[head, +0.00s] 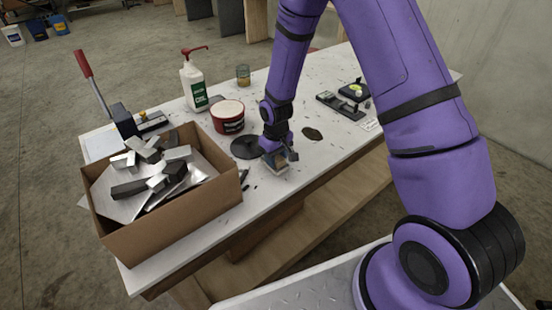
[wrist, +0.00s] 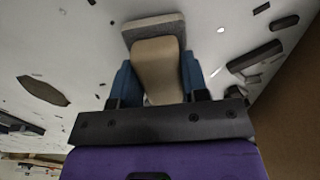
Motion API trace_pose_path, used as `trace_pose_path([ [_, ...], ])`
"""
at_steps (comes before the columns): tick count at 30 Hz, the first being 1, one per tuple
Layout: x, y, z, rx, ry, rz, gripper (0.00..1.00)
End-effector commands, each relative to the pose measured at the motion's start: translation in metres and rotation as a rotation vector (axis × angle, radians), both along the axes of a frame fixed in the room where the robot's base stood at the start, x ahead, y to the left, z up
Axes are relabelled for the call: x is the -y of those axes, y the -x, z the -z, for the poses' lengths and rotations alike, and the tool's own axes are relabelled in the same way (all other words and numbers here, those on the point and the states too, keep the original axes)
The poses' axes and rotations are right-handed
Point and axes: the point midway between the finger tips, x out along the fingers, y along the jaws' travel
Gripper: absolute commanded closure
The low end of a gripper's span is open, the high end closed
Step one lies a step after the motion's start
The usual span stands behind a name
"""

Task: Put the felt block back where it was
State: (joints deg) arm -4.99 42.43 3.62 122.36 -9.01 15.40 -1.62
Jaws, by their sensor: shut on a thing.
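The felt block, with a tan back and a grey felt pad, sits between my gripper's blue fingers in the wrist view (wrist: 156,62). My gripper (head: 277,158) is shut on it, one finger on each side of the tan part. In the head view the felt block (head: 279,168) shows just below the fingers, low over the white bench top near its front edge. The pad looks at or very close to the surface; I cannot tell whether it touches. My wrist hides part of it.
A cardboard box (head: 176,226) of metal offcuts stands left. A black disc (head: 247,147), red tub (head: 228,117) and pump bottle (head: 193,82) are behind. A dark oval patch (head: 312,133) lies right. Small dark pieces (wrist: 256,56) lie near the block. A black tool (head: 340,105) lies farther right.

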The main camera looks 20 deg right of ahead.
Motion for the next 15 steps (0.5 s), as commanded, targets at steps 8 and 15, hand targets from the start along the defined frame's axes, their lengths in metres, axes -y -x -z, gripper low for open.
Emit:
trace_pose_path([
  [8, 0.0, 0.0, 0.0068, 0.001, 0.0, 0.0, 0.81],
  [15, 0.0, 0.0, 0.0091, 0.001, 0.0, 0.0, 0.41],
])
